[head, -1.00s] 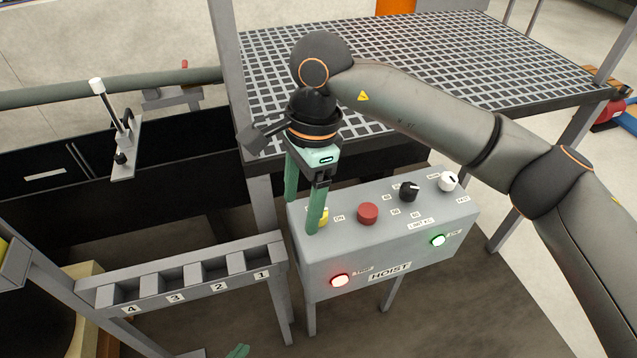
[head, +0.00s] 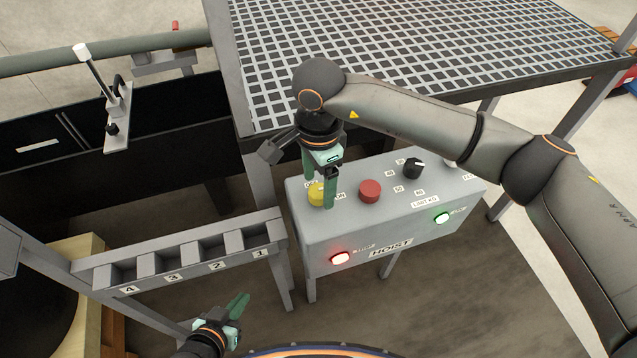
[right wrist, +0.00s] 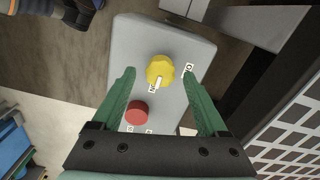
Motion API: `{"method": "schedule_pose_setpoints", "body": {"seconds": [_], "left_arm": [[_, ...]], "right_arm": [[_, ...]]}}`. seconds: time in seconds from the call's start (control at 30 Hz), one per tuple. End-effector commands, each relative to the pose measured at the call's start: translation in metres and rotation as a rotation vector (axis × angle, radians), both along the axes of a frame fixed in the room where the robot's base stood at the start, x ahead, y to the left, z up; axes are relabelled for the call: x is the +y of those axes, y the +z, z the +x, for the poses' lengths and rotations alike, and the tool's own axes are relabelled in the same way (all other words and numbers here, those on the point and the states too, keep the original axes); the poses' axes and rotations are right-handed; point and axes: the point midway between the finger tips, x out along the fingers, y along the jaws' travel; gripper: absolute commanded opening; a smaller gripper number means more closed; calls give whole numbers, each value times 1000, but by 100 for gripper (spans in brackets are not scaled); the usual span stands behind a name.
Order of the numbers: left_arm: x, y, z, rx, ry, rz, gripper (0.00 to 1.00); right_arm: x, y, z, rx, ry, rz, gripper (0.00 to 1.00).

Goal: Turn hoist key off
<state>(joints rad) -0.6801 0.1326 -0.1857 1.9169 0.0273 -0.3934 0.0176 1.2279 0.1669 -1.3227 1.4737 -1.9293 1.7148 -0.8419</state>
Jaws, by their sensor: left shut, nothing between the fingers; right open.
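The hoist box (head: 330,228) is a grey console labelled HOIST. Its yellow key knob (head: 316,195) sits at the left of the top face, partly hidden by a finger; the right wrist view shows the knob (right wrist: 161,70) whole, with a pale mark. My right gripper (head: 320,190) is open and points down, with the knob ahead, between the lines of its fingers (right wrist: 158,75). Contact cannot be told. My left gripper (head: 240,305) is shut and empty, low at the bottom, left of the box.
A red button (head: 370,191) and a black dial (head: 413,168) sit right of the knob. A red lamp (head: 340,258) and a green lamp (head: 442,218) glow on the front. A numbered slot rack (head: 190,262) stands left. A grating platform (head: 420,50) lies behind.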

Motion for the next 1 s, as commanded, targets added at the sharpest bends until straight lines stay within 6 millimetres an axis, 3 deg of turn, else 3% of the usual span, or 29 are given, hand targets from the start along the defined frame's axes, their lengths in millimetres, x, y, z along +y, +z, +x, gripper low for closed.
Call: {"method": "schedule_pose_setpoints", "body": {"seconds": [0.2,0.47,1.0], "left_arm": [[1,1,1,-1,1,2,0],[1,1,1,0,2,3,0],[1,0,0,2,2,2,0]], "right_arm": [[0,-14,0,0,2,0,76],[0,-15,0,0,2,0,76],[0,-15,0,0,1,0,16]]}}
